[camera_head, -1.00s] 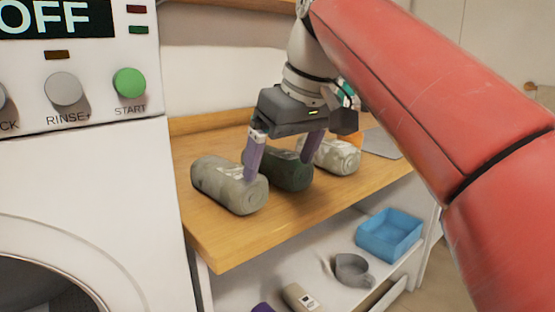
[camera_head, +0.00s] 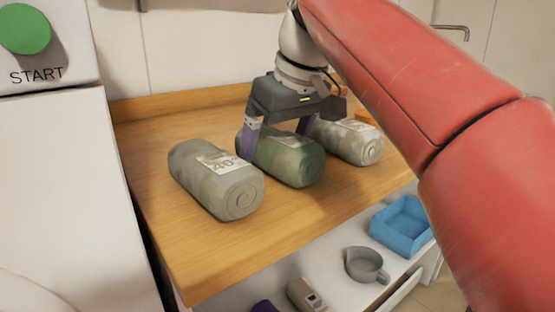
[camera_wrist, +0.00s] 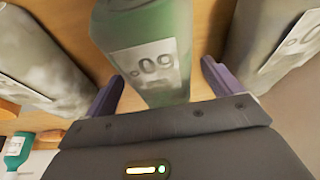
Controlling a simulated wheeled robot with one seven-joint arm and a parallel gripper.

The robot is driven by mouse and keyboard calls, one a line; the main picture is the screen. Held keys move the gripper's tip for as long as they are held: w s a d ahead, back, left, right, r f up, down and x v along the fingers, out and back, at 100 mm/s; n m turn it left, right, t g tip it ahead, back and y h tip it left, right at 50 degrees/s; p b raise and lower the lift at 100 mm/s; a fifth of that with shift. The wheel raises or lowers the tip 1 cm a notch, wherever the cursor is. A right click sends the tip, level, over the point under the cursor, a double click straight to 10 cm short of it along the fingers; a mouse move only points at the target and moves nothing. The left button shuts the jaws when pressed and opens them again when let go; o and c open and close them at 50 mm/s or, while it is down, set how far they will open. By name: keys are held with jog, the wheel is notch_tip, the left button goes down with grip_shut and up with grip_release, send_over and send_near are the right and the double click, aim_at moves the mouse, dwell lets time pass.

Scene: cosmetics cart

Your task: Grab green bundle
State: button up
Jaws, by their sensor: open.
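The green bundle (camera_head: 291,161) is a rolled dark-green cloth lying in the middle of the wooden top, between two grey bundles. In the wrist view the green bundle (camera_wrist: 158,40) carries a white label marked 60. My gripper (camera_head: 276,146) is open above it, with one finger on each side of the roll. In the wrist view the fingers of my gripper (camera_wrist: 162,85) stand apart with the bundle between them. I cannot tell whether either finger touches it.
A grey bundle labelled 40 (camera_head: 215,180) lies close on the left, and another grey bundle (camera_head: 350,140) close on the right. The shelf below holds a blue bin (camera_head: 402,226) and a grey cup (camera_head: 366,264). The front of the wooden top (camera_head: 225,255) is clear.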

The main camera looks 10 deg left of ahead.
jog(key=shift+x, duration=0.85)
jog(key=shift+c, duration=0.3)
jog(key=c, duration=1.1)
